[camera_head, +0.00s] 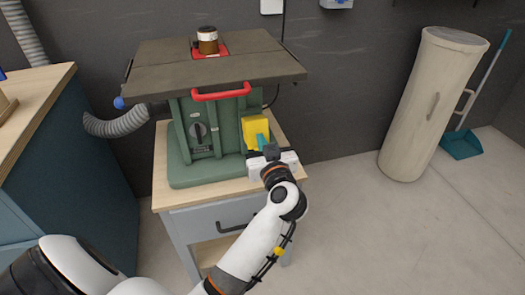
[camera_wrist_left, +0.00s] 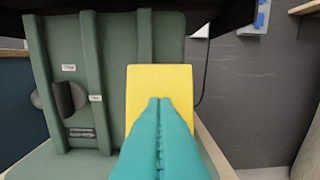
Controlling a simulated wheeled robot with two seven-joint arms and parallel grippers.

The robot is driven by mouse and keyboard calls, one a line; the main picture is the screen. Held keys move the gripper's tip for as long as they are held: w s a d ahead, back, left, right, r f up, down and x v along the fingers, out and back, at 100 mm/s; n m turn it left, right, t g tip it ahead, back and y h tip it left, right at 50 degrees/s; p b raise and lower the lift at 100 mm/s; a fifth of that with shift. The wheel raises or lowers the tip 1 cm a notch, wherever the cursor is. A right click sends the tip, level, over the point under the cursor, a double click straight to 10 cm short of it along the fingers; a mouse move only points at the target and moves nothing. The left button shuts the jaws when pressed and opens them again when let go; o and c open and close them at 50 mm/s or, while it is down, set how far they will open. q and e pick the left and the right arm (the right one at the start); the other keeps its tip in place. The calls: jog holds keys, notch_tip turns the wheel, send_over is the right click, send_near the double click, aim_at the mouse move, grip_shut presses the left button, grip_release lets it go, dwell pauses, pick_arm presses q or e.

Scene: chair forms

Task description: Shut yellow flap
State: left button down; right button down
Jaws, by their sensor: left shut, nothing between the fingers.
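The yellow flap (camera_head: 256,129) is on the right side of the front of the green machine (camera_head: 212,140). In the left wrist view the yellow flap (camera_wrist_left: 160,85) shows as a flat yellow panel facing the camera. My left gripper (camera_head: 262,141) is in front of the flap, with its teal fingers shut and nothing between them. In the left wrist view its fingertips (camera_wrist_left: 160,101) overlap the flap's middle; I cannot tell whether they touch it. The fingers hide the lower middle of the flap. My right gripper is not in view.
A red handle (camera_head: 221,93) runs along the front of the machine's wide top (camera_head: 165,73). The machine stands on a wooden-topped cabinet (camera_head: 174,200). A grey hose (camera_head: 117,124) is at the left. A beige cylinder (camera_head: 425,105) and a teal dustpan (camera_head: 461,145) stand at the right by open floor.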

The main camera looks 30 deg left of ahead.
pick_arm(q)
jog(key=shift+s+d+f, duration=0.15)
jog(key=shift+d+f, duration=0.05)
jog(key=shift+f, duration=0.4)
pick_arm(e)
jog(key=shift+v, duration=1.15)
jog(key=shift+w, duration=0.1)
